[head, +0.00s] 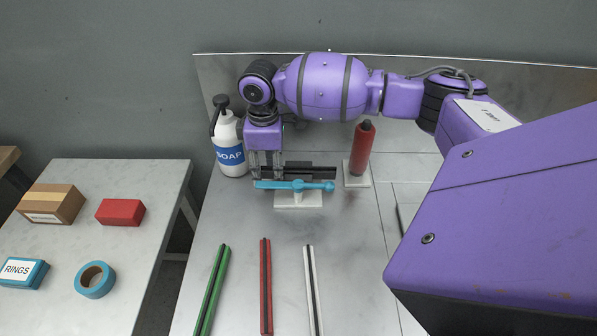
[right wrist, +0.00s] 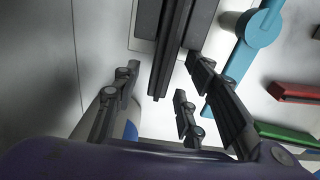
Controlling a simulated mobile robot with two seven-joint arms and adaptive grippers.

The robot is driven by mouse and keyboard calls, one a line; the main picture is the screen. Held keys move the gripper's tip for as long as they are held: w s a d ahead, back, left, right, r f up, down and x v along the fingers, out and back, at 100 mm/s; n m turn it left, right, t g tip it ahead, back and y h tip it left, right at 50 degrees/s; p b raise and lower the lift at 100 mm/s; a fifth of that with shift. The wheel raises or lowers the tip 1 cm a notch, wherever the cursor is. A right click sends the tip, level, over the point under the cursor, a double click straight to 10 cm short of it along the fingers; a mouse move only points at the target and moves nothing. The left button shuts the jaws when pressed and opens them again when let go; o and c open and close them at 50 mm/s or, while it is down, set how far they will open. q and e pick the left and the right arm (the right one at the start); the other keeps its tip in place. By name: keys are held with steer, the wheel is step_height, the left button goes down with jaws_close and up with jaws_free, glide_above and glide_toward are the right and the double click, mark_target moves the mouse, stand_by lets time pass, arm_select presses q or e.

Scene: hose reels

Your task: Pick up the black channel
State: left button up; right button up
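The black channel (head: 312,171) lies across the back of the table in the head view, behind a light-blue bar (head: 315,186) on a white base (head: 298,201). In the right wrist view the channel (right wrist: 168,55) runs from the top edge toward the middle. My right gripper (head: 266,175) points down at the channel's left end. In the right wrist view its fingers (right wrist: 160,75) stand apart on either side of the channel, with visible gaps, so it is open and holds nothing. My left gripper is not in view.
A soap bottle (head: 229,145) stands left of my right gripper. A red bottle (head: 361,148) stands to the right. Green (head: 213,290), red (head: 265,288) and white (head: 313,292) channels lie in front. A side table (head: 135,180) holds boxes and blue tape (head: 95,280).

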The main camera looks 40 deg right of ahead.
jaws_close()
stand_by(0.4)
